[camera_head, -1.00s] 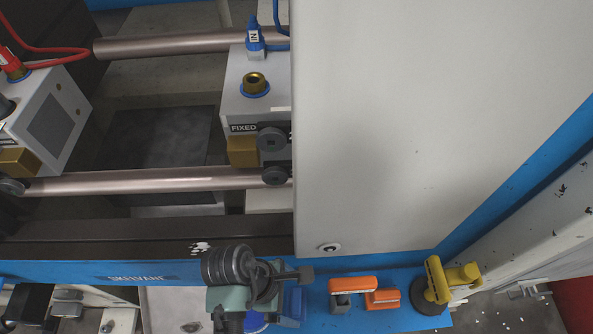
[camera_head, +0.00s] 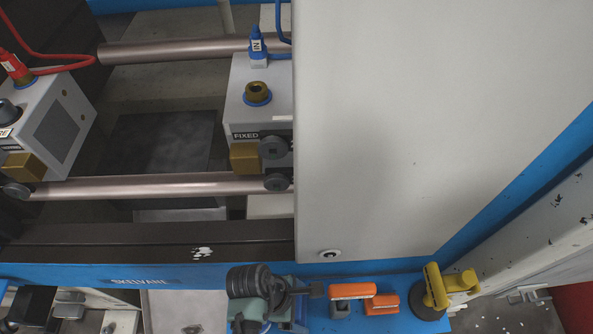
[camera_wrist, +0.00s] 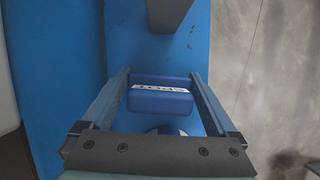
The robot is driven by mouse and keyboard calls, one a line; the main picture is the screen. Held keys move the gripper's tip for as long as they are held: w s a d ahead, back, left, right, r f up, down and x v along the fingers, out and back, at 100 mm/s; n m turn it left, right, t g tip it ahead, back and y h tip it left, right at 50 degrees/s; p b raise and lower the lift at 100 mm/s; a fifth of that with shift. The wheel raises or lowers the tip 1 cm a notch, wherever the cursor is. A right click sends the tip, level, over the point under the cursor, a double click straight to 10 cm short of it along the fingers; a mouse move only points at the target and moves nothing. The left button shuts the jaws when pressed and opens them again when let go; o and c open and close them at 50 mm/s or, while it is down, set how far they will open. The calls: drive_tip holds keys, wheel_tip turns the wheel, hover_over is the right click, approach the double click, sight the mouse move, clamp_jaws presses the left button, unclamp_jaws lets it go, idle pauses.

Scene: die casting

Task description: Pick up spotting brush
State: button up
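A blue block with a white label (camera_wrist: 160,101), apparently the spotting brush, lies below my gripper in the wrist view. The label seems to read "SPOT", upside down. My gripper (camera_wrist: 160,74) has its two fingers wide apart, one on each side of the block. I cannot tell whether either finger touches it. A second rounded blue part with a white band (camera_wrist: 168,130) shows partly behind the gripper's palm. In the head view my wrist covers most of this spot, and only some blue (camera_head: 300,309) shows beside it.
A blue ledge (camera_head: 395,326) holds two orange-handled tools (camera_head: 350,291) (camera_head: 383,304) and a yellow tool with a dark disc (camera_head: 435,288), right of my wrist. A large pale panel (camera_head: 430,130) stands behind. A dark grey post (camera_wrist: 172,12) hangs at the wrist view's top.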

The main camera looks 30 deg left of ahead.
drive_tip(key=c, duration=0.5)
drive_tip(key=shift+c, duration=0.2)
wheel_tip(320, 180, up, 10)
drive_tip(key=shift+b, duration=0.4)
drive_tip(key=o, duration=0.7)
drive_tip(key=c, duration=0.4)
